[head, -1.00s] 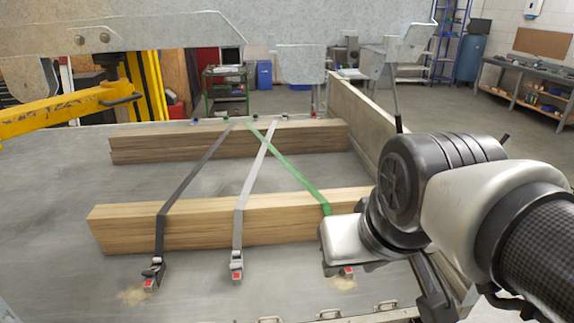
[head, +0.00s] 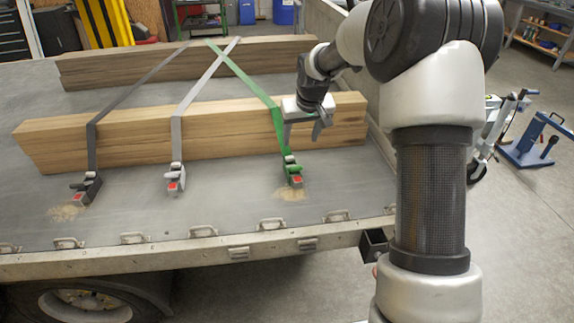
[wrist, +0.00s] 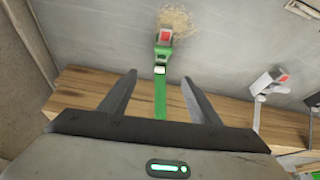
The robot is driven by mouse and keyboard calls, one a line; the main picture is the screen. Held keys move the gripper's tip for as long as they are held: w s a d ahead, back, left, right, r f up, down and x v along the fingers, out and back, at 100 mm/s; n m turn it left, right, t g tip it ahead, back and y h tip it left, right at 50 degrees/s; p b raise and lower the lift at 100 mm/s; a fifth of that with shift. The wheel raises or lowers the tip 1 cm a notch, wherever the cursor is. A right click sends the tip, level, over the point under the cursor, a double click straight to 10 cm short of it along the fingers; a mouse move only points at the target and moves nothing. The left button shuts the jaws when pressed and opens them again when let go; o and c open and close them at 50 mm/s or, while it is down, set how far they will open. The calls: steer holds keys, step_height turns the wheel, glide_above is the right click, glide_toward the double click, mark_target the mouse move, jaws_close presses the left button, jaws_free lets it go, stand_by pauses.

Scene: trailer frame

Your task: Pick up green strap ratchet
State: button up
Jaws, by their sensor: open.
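The green strap ratchet (head: 292,172), with a red part at its lower end, lies on the trailer bed in front of the near wooden beam. Its green strap (head: 252,84) runs up over both beams. My gripper (head: 318,130) is just above and behind the ratchet, by the near beam's front face. In the wrist view, my gripper (wrist: 160,92) is open and empty. The green strap passes between the fingers, and the ratchet (wrist: 163,48) lies beyond the fingertips, roughly centred between them. I see no contact with the ratchet.
A grey ratchet (head: 176,178) and a black ratchet (head: 88,188) lie to the left on their own straps. The near beam (head: 200,130) is close to my gripper.

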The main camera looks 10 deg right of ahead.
steer(key=b, duration=0.2)
glide_above(294, 175)
steer(key=w, duration=0.2)
steer(key=f, duration=1.2)
steer(key=shift+d+f, duration=0.1)
steer(key=shift+d, duration=0.25)
steer(key=shift+b+x, duration=0.9)
steer(key=shift+x, duration=1.8)
steer(key=shift+a, duration=0.15)
steer(key=c, duration=1.2)
steer(key=shift+c, duration=0.9)
